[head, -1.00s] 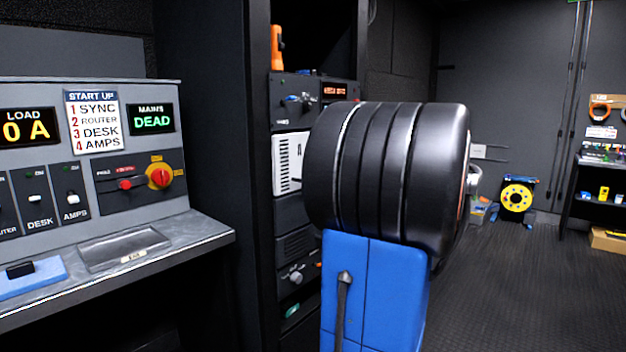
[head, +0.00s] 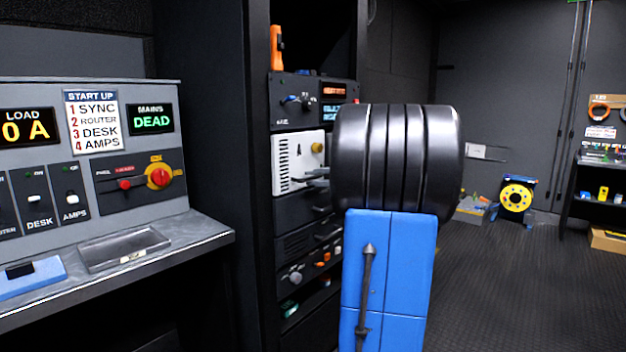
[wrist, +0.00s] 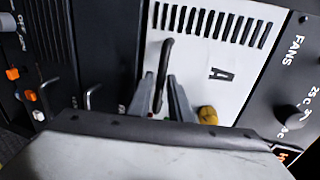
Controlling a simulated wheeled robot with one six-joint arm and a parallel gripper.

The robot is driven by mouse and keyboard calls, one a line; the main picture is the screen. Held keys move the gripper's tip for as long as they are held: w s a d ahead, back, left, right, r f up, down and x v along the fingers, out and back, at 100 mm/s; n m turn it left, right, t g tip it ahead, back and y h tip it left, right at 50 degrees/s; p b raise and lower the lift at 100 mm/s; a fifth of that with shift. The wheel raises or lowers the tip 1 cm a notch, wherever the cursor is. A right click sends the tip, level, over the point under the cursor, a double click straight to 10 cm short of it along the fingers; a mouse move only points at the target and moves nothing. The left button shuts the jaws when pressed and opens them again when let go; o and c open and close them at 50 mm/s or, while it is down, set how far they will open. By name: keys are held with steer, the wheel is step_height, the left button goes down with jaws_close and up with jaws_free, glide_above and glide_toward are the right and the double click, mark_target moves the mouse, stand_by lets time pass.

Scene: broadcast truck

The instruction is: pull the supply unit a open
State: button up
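Supply unit A (head: 284,180) is a white-faced unit with a black vent grille and a letter A, set in the dark rack. Its face also shows in the wrist view (wrist: 232,45), with a yellow knob (wrist: 208,115) and a dark bar handle (wrist: 166,50). The unit appears flush with the rack. My gripper (wrist: 163,88) is at this face, with its two grey fingers apart, one on each side of the handle. Gaps show between fingers and handle, so it looks open. In the head view my arm hides the right part of the gripper.
A control desk (head: 190,236) stands at the left. Open floor (head: 500,290) lies to the right.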

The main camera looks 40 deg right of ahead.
steer(key=shift+w, duration=0.25)
jaws_close()
steer(key=f+v, duration=0.2)
steer(key=v, duration=1.1)
steer(key=shift+s+f, duration=0.4)
steer(key=shift+s, duration=0.3)
steer(key=shift+d, duration=0.1)
jaws_free()
steer(key=v, duration=1.7)
steer(key=shift+d, duration=0.15)
